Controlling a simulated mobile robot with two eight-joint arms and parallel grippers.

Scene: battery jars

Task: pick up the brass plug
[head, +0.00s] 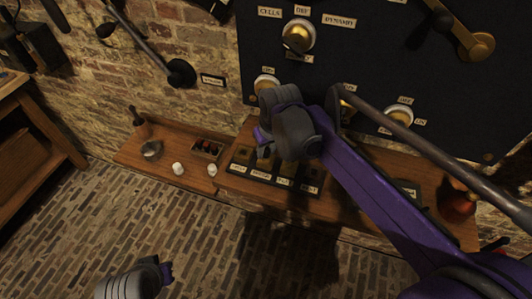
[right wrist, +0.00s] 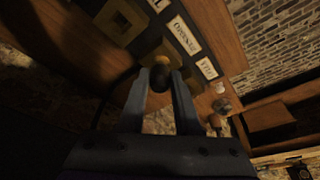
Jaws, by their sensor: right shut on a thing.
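My right gripper (head: 265,152) reaches down over the row of labelled square brass fittings on the wooden shelf. In the right wrist view its fingers (right wrist: 160,77) are closed on a small dark-bodied piece with a brassy top, which I take for the brass plug (right wrist: 161,61). The plug is hidden behind the gripper in the head view. A square brass fitting (right wrist: 122,20) lies close by in the right wrist view; whether the plug touches a fitting I cannot tell. My left gripper (head: 167,272) is low at the bottom of the head view, away from the shelf; its jaws are unclear.
A dark panel (head: 370,60) with brass knobs and levers stands above the shelf (head: 140,162). On the shelf are two white pieces (head: 178,168), a small box (head: 207,149) and a reddish flask (head: 458,203). A wooden bench (head: 35,135) is at left. The brick floor in front is clear.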

